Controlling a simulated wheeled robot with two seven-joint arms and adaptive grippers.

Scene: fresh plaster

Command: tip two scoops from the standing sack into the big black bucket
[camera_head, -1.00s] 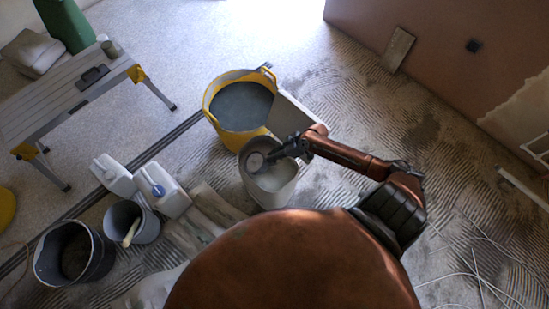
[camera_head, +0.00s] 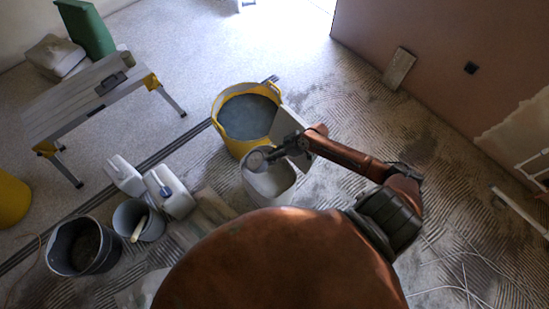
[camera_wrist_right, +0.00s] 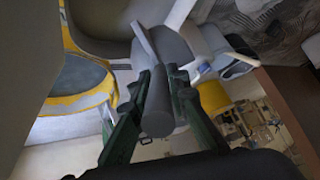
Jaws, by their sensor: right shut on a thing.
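The standing sack (camera_head: 272,186) is pale and open at the top, just below my right gripper in the head view. My right gripper (camera_head: 281,152) is shut on the handle of a grey scoop (camera_head: 258,160), which is over the sack's far rim. The grey handle (camera_wrist_right: 158,108) shows between the dark green fingers in the right wrist view. I cannot tell whether the scoop holds powder. The big black bucket (camera_head: 57,247) stands upright at the lower left, its inside dark. My left gripper is not in view.
A yellow tub (camera_head: 219,110) of grey stuff stands behind the sack. A workbench (camera_head: 75,105) is at the left. Cables lie at lower right.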

